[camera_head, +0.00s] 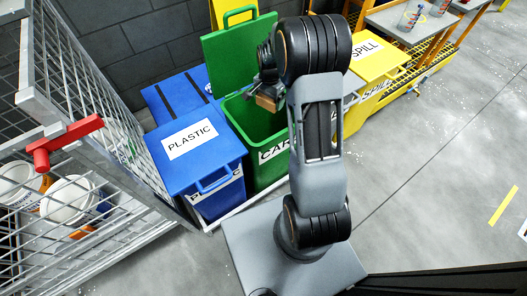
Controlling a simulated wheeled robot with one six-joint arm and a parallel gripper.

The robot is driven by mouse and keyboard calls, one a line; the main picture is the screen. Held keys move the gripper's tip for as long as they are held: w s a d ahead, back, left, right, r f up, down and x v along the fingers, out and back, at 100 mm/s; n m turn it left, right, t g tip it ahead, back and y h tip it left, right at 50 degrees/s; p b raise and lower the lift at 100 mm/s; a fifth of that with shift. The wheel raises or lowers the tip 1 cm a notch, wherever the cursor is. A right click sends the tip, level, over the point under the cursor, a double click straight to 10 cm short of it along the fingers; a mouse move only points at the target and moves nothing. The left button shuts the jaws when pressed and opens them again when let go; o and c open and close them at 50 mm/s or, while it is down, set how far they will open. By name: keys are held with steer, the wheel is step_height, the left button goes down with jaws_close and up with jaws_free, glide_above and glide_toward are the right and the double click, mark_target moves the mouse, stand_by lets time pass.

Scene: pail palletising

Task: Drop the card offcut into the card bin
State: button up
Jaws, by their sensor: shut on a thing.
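The card bin (240,108) is green and stands in the middle, with its green lid (237,53) raised behind it. Its front label is partly hidden by my arm and reads "CAR". My gripper (265,97) is over the open mouth of the bin, partly hidden by my arm's wrist. It is shut on the brown card offcut (266,103), which shows just below the jaws. I cannot tell how far above the rim the offcut hangs.
A blue bin labelled PLASTIC (197,150) stands left of the card bin, lid shut. A yellow SPILL bin (372,62) is to the right. A wire cage (100,130) with a red handle (68,141) and white pails (70,200) stands at left.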

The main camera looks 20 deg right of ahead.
steer(key=shift+f+b, duration=0.9)
steer(key=shift+f, duration=0.55)
steer(key=o, duration=0.6)
steer(key=shift+r, duration=0.1)
step_height(320, 180, up, 14)
steer(key=p, duration=0.4)
